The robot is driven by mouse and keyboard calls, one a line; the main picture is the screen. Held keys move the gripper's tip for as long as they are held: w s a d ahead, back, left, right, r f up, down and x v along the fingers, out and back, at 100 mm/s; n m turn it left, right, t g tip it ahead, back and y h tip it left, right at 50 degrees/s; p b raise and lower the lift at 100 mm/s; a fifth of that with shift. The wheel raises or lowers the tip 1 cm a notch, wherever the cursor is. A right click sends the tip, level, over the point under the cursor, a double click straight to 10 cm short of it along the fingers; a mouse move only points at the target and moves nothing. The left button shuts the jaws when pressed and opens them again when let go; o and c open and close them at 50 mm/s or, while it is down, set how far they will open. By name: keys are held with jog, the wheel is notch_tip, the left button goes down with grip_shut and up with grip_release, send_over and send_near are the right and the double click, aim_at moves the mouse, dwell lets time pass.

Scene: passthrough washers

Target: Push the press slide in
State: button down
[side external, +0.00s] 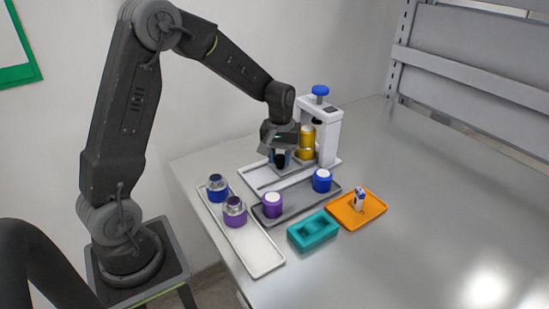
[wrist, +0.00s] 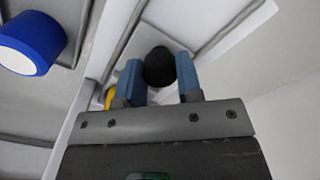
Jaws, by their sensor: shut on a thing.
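The white press (side external: 327,135) stands at the back of the table, with a blue knob (side external: 320,91) on top. A yellow cylinder (side external: 306,137) stands within the press, in front of its column. My gripper (side external: 280,160) is low over the light press base (side external: 258,178), on the near side of the yellow cylinder. In the wrist view the blue fingers of my gripper (wrist: 159,80) are shut on a round black knob (wrist: 159,66), which looks like the slide's handle. The slide's body is mostly hidden by my gripper, so how far in it sits I cannot tell.
A grey tray (side external: 291,205) holds a purple-bodied and a blue-bodied jar with white lids. A white tray (side external: 262,252) holds two metal-topped jars. A teal block (side external: 313,230) and an orange tray (side external: 370,211) with a small item lie nearer. The table at right is clear.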

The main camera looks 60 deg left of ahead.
jog(key=c, duration=0.8)
grip_release()
jog(key=shift+r, duration=0.1)
notch_tip(320, 180, up, 14)
jog(key=shift+f, duration=0.15)
